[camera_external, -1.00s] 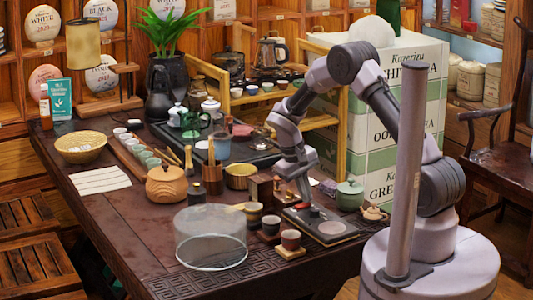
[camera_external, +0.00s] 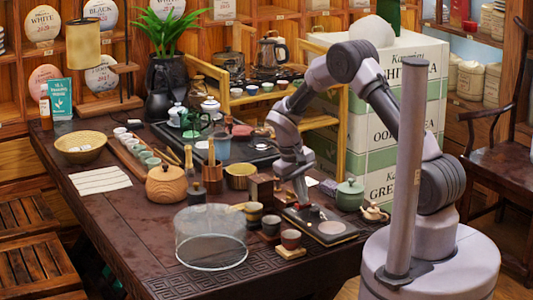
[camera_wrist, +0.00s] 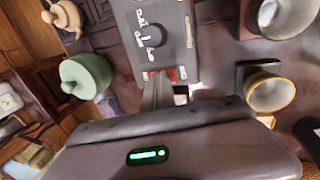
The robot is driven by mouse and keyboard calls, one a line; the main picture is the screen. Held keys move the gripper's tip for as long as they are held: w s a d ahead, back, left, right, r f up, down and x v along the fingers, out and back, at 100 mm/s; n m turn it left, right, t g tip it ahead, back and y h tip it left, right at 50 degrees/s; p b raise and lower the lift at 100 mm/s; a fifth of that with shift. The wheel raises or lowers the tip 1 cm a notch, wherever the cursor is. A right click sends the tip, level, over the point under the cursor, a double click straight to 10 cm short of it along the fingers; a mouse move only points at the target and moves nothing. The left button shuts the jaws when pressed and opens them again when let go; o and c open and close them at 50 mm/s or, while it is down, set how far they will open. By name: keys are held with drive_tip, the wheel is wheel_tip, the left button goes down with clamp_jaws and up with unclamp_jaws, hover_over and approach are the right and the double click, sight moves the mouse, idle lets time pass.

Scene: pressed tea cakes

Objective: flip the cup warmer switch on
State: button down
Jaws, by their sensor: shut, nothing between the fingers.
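The cup warmer (camera_external: 343,240) is a flat dark unit with a round plate, lying near the table's front right corner. In the wrist view its grey top (camera_wrist: 160,35) shows white lettering and a dark round knob. A red switch (camera_wrist: 172,74) lies at its near edge. My gripper (camera_wrist: 159,82) is shut and empty, with its fingertips at the red switch, covering the middle of it. Whether they touch it, and which way the switch is set, I cannot tell. In the external view my gripper (camera_external: 303,203) points down over the warmer's far left end.
A green lidded jar (camera_external: 350,194) stands beyond the warmer, also in the wrist view (camera_wrist: 86,75). Small cups (camera_external: 291,239) on coasters stand close to its left. A clear round cover (camera_external: 211,238) lies farther left. A small teapot (camera_wrist: 62,17) is near the jar.

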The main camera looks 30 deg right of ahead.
sight(298, 205)
drive_tip(key=d+p+v, duration=0.2)
drive_tip(key=p+v, duration=0.5)
drive_tip(key=v, duration=0.6)
drive_tip(key=shift+r, duration=0.7)
drive_tip(key=shift+d, duration=0.15)
